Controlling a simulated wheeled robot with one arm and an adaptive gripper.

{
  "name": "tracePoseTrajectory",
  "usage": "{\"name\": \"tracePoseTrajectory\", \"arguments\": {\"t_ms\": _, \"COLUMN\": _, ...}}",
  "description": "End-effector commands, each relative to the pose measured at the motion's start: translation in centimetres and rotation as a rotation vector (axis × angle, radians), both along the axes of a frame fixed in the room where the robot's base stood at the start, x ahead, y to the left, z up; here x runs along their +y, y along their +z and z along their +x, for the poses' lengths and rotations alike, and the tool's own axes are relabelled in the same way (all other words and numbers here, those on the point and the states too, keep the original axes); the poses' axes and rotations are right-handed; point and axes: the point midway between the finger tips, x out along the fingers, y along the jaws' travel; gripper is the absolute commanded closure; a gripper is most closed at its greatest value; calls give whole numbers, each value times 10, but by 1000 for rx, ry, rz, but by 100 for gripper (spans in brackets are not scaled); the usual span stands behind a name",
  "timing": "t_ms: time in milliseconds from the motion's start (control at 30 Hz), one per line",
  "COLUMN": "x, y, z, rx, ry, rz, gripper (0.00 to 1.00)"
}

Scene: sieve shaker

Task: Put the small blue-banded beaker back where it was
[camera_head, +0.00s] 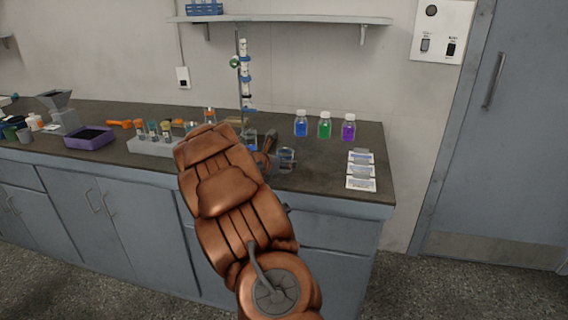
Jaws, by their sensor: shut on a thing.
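My copper-coloured arm reaches over the dark bench, and my gripper (268,151) is at its far end, mostly hidden by the arm. The gripper is shut on a small clear glass beaker (286,160), which shows just right of the fingers, upright, low over the bench top or on it. Its band is too small to make out, and the contact of the fingers is hard to see. Another glass vessel with blue in it (250,138) stands behind the gripper, below the burette stand (244,75), and is partly covered by my arm.
Three capped bottles, blue (301,125), green (324,126) and purple (348,128), stand at the back right. White packets (361,171) lie near the right edge. A pale rack (150,147) and a purple tray (90,138) are left. Bare bench (320,165) lies between the beaker and packets.

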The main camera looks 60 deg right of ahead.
Motion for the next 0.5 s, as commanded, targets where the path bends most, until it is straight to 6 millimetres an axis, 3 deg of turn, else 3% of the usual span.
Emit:
{"name": "tracePoseTrajectory", "arguments": {"t_ms": 167, "x": 0, "y": -4, "z": 0, "rx": 1, "ry": 0, "rz": 0, "gripper": 86}}
{"name": "tracePoseTrajectory", "arguments": {"t_ms": 200, "x": 0, "y": -2, "z": 0, "rx": 1, "ry": 0, "rz": 0, "gripper": 46}}
{"name": "tracePoseTrajectory", "arguments": {"t_ms": 400, "x": 0, "y": -2, "z": 0, "rx": 1, "ry": 0, "rz": 0, "gripper": 26}}
{"name": "tracePoseTrajectory", "arguments": {"t_ms": 500, "x": 0, "y": -2, "z": 0, "rx": 1, "ry": 0, "rz": 0, "gripper": 25}}
